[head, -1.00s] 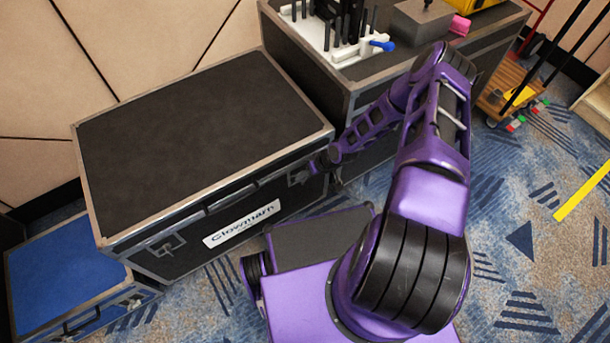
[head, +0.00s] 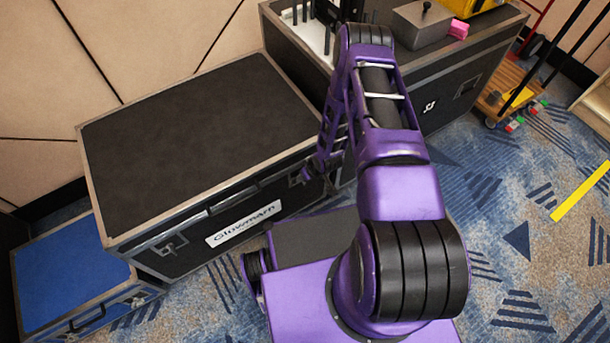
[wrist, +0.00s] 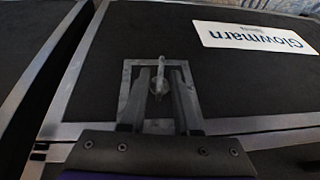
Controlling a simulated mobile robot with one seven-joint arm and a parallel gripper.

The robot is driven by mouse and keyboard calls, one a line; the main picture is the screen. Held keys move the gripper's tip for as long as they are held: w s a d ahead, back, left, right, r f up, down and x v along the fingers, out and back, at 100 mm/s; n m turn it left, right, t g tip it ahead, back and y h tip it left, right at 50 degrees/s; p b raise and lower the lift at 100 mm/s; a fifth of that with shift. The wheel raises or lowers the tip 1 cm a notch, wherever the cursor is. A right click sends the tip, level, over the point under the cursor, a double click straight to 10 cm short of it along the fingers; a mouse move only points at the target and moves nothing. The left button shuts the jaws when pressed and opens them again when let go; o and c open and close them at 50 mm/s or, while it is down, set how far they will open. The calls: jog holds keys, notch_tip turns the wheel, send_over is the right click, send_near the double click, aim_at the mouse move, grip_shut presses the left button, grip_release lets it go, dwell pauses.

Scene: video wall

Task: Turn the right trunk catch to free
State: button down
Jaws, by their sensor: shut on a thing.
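The black trunk (head: 190,140) with metal edges and a "Glowmarn" label stands at the left in the head view. Its right catch (wrist: 158,84) shows in the wrist view as a small metal turn piece on a square plate, pointing roughly up and down the picture. My gripper (wrist: 158,98) has one finger on each side of this piece and is shut on it. In the head view my gripper (head: 306,174) is at the right end of the trunk's front face and hides most of the right catch. The left catch (head: 170,248) is in plain view.
A blue case (head: 70,270) lies left of the trunk. A taller black case (head: 455,90) stands behind right, with a grey box (head: 422,24) and pink block on top. A wooden trolley (head: 510,92) is at the far right. Carpet is open at the right.

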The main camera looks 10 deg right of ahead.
jog(key=shift+s+a+f+h, duration=0.15)
jog(key=shift+s+a+h, duration=0.05)
jog(key=shift+s+h, duration=0.1)
jog(key=shift+h, duration=0.3)
jog(key=c, duration=1)
grip_release()
jog(key=shift+w, duration=0.1)
jog(key=shift+d, duration=0.1)
jog(key=shift+w+r, duration=0.1)
jog(key=shift+r, duration=0.1)
jog(key=p+v, duration=0.1)
jog(key=v, duration=0.7)
jog(key=p+v, duration=0.2)
jog(key=v, duration=0.7)
jog(key=shift+s, duration=0.3)
